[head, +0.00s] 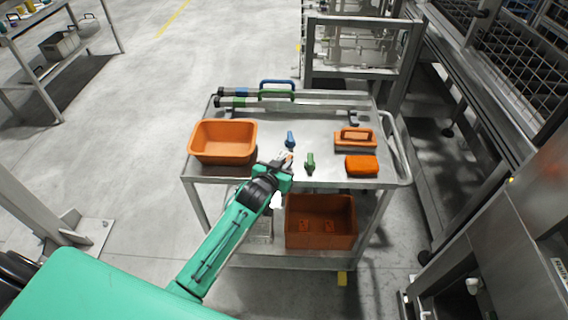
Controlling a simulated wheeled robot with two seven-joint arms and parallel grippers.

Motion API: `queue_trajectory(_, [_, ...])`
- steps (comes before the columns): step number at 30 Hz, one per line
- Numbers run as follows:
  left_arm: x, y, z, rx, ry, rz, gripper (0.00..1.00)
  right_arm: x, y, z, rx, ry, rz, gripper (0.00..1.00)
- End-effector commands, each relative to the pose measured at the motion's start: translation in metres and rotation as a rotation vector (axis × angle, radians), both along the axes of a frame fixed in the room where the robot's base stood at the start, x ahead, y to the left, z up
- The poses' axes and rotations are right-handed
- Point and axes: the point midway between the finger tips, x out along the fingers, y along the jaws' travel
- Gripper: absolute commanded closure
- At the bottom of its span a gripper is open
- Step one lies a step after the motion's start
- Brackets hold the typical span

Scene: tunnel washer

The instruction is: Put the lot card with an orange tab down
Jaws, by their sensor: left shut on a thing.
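My left gripper (284,165) reaches over the near edge of the steel cart's top (230,176). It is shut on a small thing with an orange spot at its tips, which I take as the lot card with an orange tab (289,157). Most of the card is hidden by the fingers, and I cannot tell whether it touches the cart top. My right gripper is not in view.
On the cart top are an orange tub (223,140), a blue clip-like piece (290,139), a green one (310,162), an orange-handled brush (355,138) and an orange sponge-like block (362,166). Long bars lie behind. An orange bin (320,221) stands on the lower shelf.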

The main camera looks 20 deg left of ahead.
Motion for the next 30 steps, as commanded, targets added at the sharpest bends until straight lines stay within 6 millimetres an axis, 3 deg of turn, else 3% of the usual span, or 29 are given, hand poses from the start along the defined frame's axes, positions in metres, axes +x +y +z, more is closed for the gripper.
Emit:
queue_trajectory(4, [0.000, 0.000, -0.004, 0.000, 0.001, 0.000, 1.00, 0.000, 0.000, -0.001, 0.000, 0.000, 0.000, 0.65])
queue_trajectory(5, [0.000, 0.000, -0.003, 0.000, 0.000, 0.000, 0.84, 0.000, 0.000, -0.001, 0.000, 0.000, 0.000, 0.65])
queue_trajectory(8, [0.000, 0.000, -0.003, 0.000, 0.000, 0.000, 0.66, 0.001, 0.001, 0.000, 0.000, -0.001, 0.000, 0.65])
queue_trajectory(20, [-0.005, 0.001, 0.001, 0.000, 0.001, 0.000, 0.66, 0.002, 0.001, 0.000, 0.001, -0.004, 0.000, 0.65])
queue_trajectory(30, [-0.063, 0.007, 0.018, 0.000, 0.001, 0.000, 0.66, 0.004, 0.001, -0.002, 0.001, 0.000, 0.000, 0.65])
